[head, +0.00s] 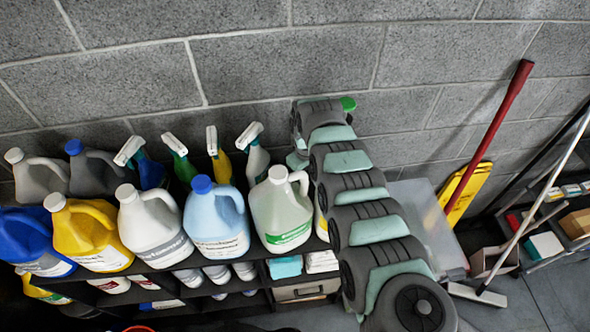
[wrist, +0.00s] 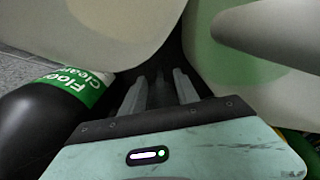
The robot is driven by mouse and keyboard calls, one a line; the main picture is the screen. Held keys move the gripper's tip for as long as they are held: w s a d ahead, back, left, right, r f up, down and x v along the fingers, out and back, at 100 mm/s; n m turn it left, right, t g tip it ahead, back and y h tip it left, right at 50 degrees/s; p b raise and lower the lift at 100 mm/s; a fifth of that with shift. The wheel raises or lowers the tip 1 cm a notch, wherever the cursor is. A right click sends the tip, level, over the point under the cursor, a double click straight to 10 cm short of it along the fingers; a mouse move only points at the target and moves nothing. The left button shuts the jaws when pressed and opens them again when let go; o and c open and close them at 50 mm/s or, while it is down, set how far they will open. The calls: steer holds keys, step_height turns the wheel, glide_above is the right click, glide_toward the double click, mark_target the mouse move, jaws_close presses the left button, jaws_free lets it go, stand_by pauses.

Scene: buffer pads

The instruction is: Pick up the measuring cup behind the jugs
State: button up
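No measuring cup can be made out in either view; the space behind the jugs is partly hidden by jugs, bottles and my arm. Along the shelf's front stand a blue jug (head: 25,240), a yellow jug (head: 90,235), a white jug (head: 155,230), a light blue jug (head: 215,220) and a white jug with a green label (head: 280,215). In the wrist view my gripper (wrist: 158,92) points into a dark gap between large pale containers. Its fingers are apart, with nothing visible held.
Spray bottles (head: 256,160) and grey jugs (head: 95,172) stand behind the front row, near the block wall (head: 280,60). A dark container labelled floor cleaner (wrist: 35,115) is close on the gripper's left. A clear bin (head: 425,220) stands right of the shelf.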

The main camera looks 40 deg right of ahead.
step_height(320, 180, down, 2)
steer(key=shift+f, duration=0.1)
jaws_close()
stand_by(0.4)
stand_by(1.1)
